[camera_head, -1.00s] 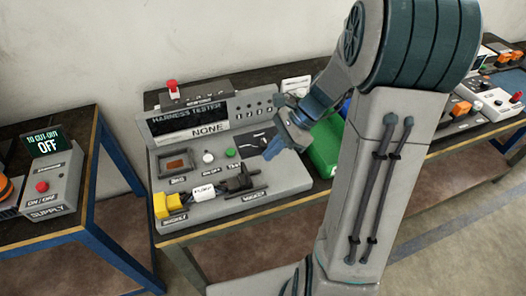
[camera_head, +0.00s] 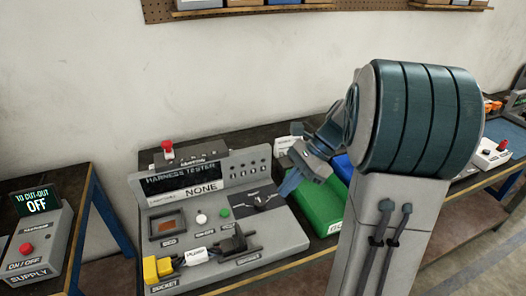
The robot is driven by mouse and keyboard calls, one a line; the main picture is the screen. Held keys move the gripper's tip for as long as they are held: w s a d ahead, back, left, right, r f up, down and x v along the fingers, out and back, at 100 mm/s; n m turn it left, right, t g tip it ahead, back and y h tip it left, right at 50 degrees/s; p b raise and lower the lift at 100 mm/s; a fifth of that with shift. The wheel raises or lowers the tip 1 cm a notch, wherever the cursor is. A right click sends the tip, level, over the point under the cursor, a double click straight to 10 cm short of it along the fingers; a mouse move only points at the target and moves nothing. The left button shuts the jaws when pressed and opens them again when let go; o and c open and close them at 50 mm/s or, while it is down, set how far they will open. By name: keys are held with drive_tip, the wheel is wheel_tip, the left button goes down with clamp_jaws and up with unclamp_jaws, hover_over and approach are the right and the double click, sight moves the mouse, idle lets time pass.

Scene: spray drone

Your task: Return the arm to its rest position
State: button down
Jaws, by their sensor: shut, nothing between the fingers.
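My arm stands at the right of the head view, with its large ribbed joint in front of the bench. My gripper (camera_head: 288,184) is shut and empty, its tip pointing down-left over the right side of the harness tester (camera_head: 205,222). I cannot tell whether the tip touches the tester's black dial (camera_head: 261,200) or hangs above it. The tester's screen reads "HARNESS TESTER" with "NONE" below it. A black plug with a white tag (camera_head: 196,256) lies along the tester's front, between a yellow socket block (camera_head: 158,268) and a dark connector (camera_head: 234,243).
A green bin (camera_head: 318,208) stands right of the tester, close to my forearm. A supply box (camera_head: 38,248) showing "OFF" sits on the left bench. A box with a red button (camera_head: 168,148) stands behind the tester. A pegboard shelf (camera_head: 240,10) hangs above; the wall area between is clear.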

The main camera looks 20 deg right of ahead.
drive_tip(key=s+a+n+t+h, duration=0.1)
drive_tip(key=s+a+n+h, duration=0.2)
drive_tip(key=s+n, duration=0.3)
drive_tip(key=s+a+n+t+h, duration=0.2)
drive_tip(key=s+n, duration=0.5)
drive_tip(key=n, duration=0.4)
drive_tip(key=a+h, duration=0.1)
drive_tip(key=h, duration=0.1)
drive_tip(key=shift+r+t+h, duration=0.3)
drive_tip(key=shift+h, duration=0.1)
